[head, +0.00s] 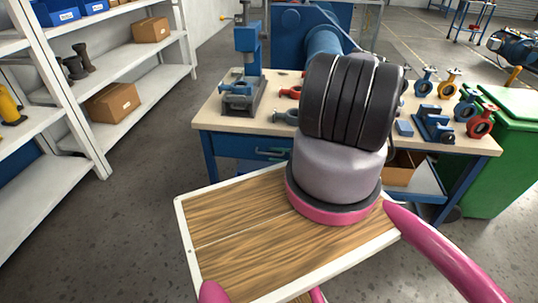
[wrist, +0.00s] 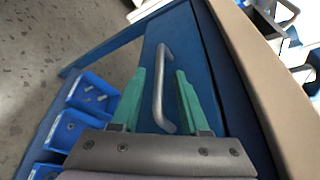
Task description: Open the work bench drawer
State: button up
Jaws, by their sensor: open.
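The work bench (head: 225,117) has a pale top and a blue frame. Its blue drawer (head: 235,146) is under the top and looks closed, with a handle (head: 272,153) on its front. In the wrist view, the grey bar handle (wrist: 159,85) runs lengthwise between the two green fingers of my open gripper (wrist: 161,72). There is a gap on each side of the handle, and I cannot tell whether it is fully between the fingers in depth. In the head view, my arm hides the gripper and part of the bench.
Several blue bins (wrist: 92,95) are beside and below the drawer front. A blue vise-like machine (head: 241,90) and several valves stand on the bench. White shelves (head: 110,85) are at left, a green bin (head: 510,150) at right. The floor between shelves and bench is clear.

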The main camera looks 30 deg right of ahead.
jog(key=shift+x, duration=1.5)
grip_shut()
dwell(0.4)
